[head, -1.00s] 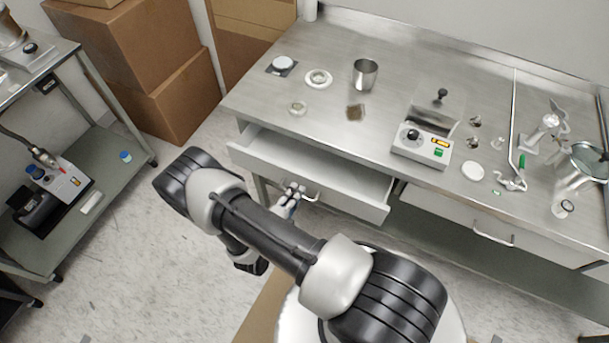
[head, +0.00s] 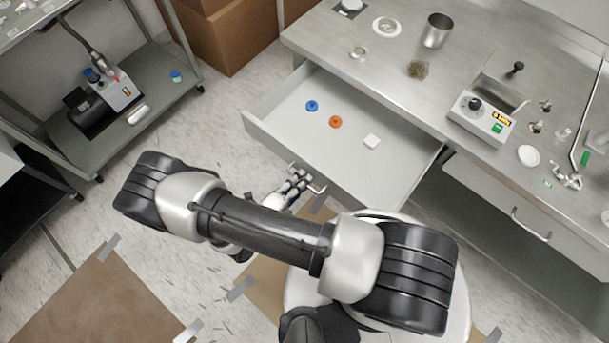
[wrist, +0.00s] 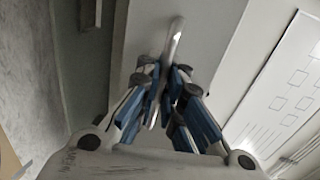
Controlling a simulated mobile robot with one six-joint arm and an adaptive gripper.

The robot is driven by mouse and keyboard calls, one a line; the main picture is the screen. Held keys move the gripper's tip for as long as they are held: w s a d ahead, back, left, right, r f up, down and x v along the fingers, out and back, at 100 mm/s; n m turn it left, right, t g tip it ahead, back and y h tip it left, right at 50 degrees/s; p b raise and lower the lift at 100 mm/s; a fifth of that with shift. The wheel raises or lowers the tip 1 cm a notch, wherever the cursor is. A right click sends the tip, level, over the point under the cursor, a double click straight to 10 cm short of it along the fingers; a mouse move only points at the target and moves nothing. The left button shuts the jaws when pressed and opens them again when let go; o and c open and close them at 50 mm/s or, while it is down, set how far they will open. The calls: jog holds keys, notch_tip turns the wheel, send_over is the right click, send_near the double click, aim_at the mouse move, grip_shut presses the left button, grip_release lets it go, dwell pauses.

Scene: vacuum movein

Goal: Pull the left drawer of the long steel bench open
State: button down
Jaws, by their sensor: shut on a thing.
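The left drawer (head: 300,142) of the long steel bench (head: 390,73) stands well out from the bench in the head view. Inside it lie a blue piece (head: 312,106), an orange piece (head: 335,122) and a white block (head: 371,141). My gripper (head: 300,178) is at the drawer's front, shut on its bar handle (head: 318,189). In the wrist view the fingers (wrist: 165,85) close around the handle (wrist: 175,40), which runs up between them. Part of the handle is hidden by the fingers.
A control box (head: 481,117), a metal cup (head: 437,30) and small glassware stand on the bench top. The right drawer (head: 510,205) is shut. A cart (head: 135,105) stands at the left, with cardboard boxes (head: 230,40) behind. Floor between cart and drawer is clear.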

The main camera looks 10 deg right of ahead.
dwell(0.3)
jog(key=c, duration=2)
grip_release()
jog(key=v, duration=1.2)
